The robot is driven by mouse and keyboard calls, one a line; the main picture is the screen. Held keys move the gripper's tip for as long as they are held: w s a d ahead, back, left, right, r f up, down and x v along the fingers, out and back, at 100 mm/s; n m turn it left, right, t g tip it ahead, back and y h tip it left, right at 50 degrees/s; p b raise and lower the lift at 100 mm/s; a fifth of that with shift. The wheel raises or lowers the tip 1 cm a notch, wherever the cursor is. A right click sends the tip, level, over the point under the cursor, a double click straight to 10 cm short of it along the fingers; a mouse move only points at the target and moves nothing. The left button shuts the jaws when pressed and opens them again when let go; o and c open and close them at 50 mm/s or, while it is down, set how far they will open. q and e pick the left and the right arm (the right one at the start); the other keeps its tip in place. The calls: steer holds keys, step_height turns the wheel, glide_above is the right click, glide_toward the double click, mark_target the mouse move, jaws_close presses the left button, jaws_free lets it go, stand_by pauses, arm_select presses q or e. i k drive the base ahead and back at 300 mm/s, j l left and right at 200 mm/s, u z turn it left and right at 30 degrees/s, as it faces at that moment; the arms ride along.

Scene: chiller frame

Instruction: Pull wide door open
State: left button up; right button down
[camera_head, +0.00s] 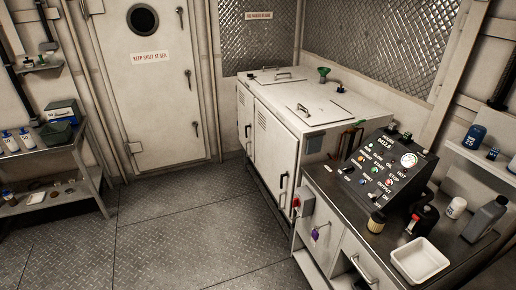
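A white cabinet (316,103) stands right of centre against the mesh wall. Its front has a narrower left door (244,113) and a wider right door (272,140). Both look shut. A narrow handle (248,131) sits on the left door. A tall white bulkhead door (150,95) with a round window and a "KEEP SHUT AT SEA" sign is shut at the back. Neither of my grippers is in view.
A steel counter (333,190) with a control panel (384,174), bottles and a white tray (419,260) stands at the right, beside the cabinet. A metal shelf rack (42,160) stands at the left. The plated floor (170,230) between them is clear.

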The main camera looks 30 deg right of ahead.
mark_target(276, 148)
steer(key=i+z, duration=0.15)
steer(key=z, duration=0.35)
steer(key=i+z, duration=0.15)
steer(key=z, duration=0.35)
steer(key=i+j+z, duration=0.1)
steer(key=z, duration=0.4)
